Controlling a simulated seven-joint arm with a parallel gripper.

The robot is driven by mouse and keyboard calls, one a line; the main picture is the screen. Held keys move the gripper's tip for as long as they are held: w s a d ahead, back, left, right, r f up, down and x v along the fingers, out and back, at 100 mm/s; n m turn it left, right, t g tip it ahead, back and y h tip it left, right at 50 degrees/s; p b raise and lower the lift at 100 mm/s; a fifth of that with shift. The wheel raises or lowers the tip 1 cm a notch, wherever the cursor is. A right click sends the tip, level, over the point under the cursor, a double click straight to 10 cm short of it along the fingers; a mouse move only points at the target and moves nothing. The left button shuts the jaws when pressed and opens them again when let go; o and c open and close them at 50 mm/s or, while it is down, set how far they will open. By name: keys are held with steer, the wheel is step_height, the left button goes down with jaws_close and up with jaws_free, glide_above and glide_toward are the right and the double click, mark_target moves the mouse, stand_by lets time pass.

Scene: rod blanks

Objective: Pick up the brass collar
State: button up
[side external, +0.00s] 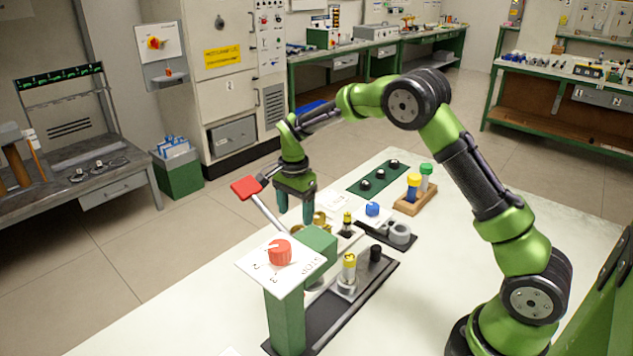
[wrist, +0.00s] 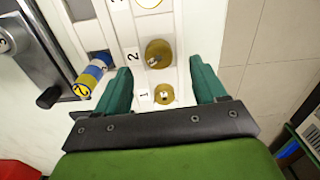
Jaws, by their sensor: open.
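In the wrist view, a round brass piece (wrist: 158,53) sits beside the label 2 on a white strip, and a smaller brass piece (wrist: 164,95) sits beside the label 1. Either may be the brass collar; I cannot tell which. Brass also shows in the side view (side external: 320,219), partly hidden behind the gripper and the red-knob stand. My gripper (side external: 295,212) is open, pointing down over the strip. In the wrist view its green fingers (wrist: 161,80) stand on either side of the strip, with the smaller brass piece between them and nothing gripped.
A green stand with a red knob (side external: 279,252) and a red-ended lever (side external: 246,187) stand close to the gripper. A banded cylinder (wrist: 92,75) lies left of the fingers. A grey ring (side external: 399,233) and a wooden holder with capped tubes (side external: 414,204) are farther right.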

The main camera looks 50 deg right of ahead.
mark_target(296, 231)
step_height(296, 231, down, 5)
steer(key=shift+s+a+f, duration=0.1)
steer(key=shift+s+a, duration=0.05)
